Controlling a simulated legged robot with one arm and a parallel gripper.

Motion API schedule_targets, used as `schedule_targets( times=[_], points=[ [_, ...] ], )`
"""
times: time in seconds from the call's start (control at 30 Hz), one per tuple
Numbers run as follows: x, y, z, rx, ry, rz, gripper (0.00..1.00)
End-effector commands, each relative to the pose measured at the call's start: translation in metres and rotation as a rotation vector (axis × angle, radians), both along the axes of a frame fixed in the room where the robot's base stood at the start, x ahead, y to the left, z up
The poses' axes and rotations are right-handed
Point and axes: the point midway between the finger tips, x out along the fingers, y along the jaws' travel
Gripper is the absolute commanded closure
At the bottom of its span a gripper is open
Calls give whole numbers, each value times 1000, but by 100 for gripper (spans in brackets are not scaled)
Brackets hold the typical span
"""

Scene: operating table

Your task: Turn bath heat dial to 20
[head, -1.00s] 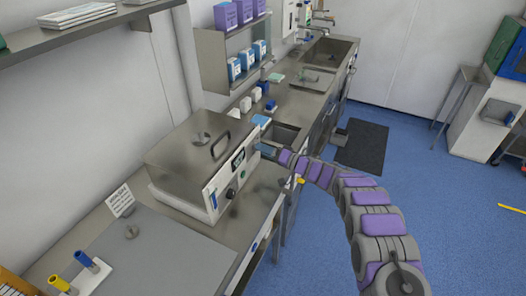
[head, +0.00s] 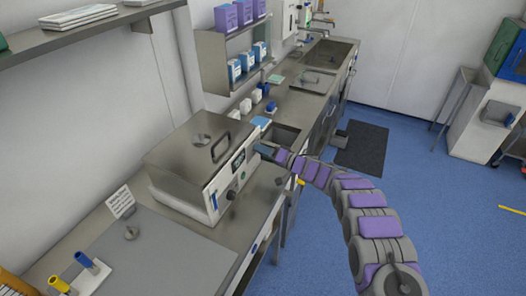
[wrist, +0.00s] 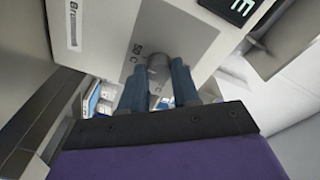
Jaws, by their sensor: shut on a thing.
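The water bath (head: 190,150) is a steel box with a lid and handle on the counter. Its white front panel (head: 222,185) carries a dark display (head: 238,160) and a dark knob (head: 232,194). My gripper (head: 264,151) is at the panel's far right end. In the wrist view, my gripper (wrist: 158,88) has its two blue fingers shut on either side of a grey dial (wrist: 158,62). The marks "50" and "C" show on the panel beside the dial. The dial's other marks and its pointer are hidden or too small to read.
A shelf (head: 235,75) holds boxes. The blue floor (head: 310,250) beside my arm is clear.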

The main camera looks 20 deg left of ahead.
Motion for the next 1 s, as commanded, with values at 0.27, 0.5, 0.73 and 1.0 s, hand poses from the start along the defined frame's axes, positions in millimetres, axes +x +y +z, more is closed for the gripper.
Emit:
schedule_targets(
  times=[0.27, 0.5, 0.73, 1.0],
  points=[
    [0, 0, -3, -5, -8, -1, 100],
    [0, 0, -5, -13, -100, -1, 100],
    [0, 0, -7, -28, -280, 0, 100],
    [0, 0, -10, -49, -536, 1, 100]
  ],
)
